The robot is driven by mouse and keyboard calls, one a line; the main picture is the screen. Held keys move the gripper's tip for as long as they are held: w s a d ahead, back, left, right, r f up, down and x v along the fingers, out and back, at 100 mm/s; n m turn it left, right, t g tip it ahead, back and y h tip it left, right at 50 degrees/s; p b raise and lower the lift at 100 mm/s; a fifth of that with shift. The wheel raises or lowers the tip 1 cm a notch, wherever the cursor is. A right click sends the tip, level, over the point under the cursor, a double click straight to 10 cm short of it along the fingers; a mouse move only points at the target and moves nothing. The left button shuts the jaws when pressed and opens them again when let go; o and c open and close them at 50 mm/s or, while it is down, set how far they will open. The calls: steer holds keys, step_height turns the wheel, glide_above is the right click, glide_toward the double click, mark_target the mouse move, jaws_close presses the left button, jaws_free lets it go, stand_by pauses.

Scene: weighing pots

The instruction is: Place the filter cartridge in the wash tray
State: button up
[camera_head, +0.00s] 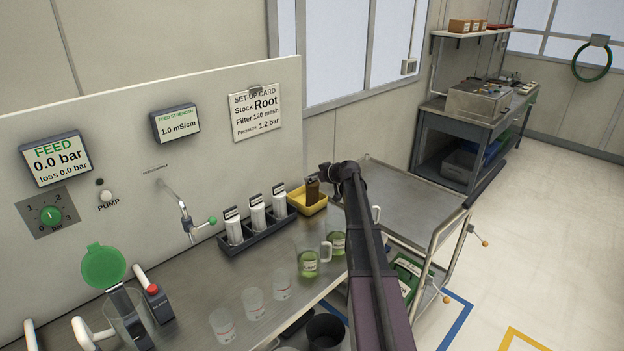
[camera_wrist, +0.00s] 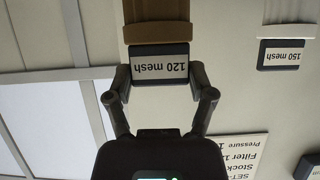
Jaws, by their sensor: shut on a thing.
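A brown filter cartridge (camera_head: 312,192) with a dark cap is upright at the yellow wash tray (camera_head: 322,208) at the back of the bench. In the wrist view the cartridge (camera_wrist: 160,32) shows a label reading "120 mesh". My gripper (camera_wrist: 161,68) is shut on its dark labelled cap, one finger on each side. In the head view my gripper (camera_head: 323,176) is at the cartridge's top, partly hidden by my arm. The cartridge's lower end overlaps the tray; I cannot tell whether it touches the tray floor.
A dark rack (camera_head: 262,230) with three white cartridges stands just left of the tray; one labelled "150 mesh" (camera_wrist: 284,54) shows in the wrist view. Green-filled jugs (camera_head: 309,262) and clear beakers (camera_head: 252,303) stand in front. A steel cart (camera_head: 410,195) is at right.

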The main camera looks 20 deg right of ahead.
steer(key=shift+f, duration=0.15)
steer(key=o, duration=1.3)
steer(key=shift+s+d+r+p, duration=0.1)
steer(key=shift+s+r+p, duration=0.25)
steer(key=shift+s+r, duration=0.15)
steer(key=p+v, duration=0.5)
steer(key=v, duration=0.5)
steer(key=shift+s+d+r, duration=0.15)
steer(key=shift+s+d, duration=0.05)
steer(key=shift+s, duration=0.15)
